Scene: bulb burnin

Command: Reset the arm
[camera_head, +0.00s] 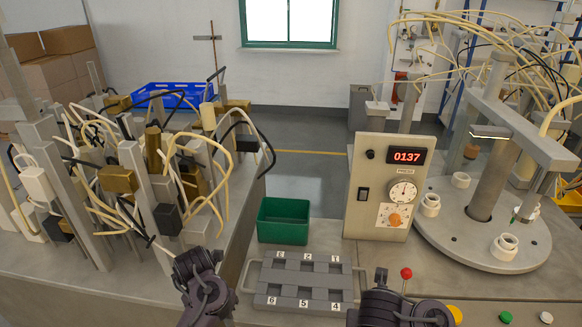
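My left arm's dark end (203,283) shows at the bottom, left of the grey numbered tray (306,263). My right arm's dark end (388,300) shows at the bottom, right of the tray. Both are above the front of the bench. The fingers of neither gripper can be made out clearly, so open or shut does not show. I see nothing held in either. The tray has handles and compartments with number labels, and its visible compartments look empty.
A green bin (284,221) stands behind the tray. A control box (389,187) reads 0137. Right of it is a round turntable (482,236) with white sockets. A crowded fixture with cables (122,183) fills the left. A red-knobbed lever (406,274) stands near my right arm.

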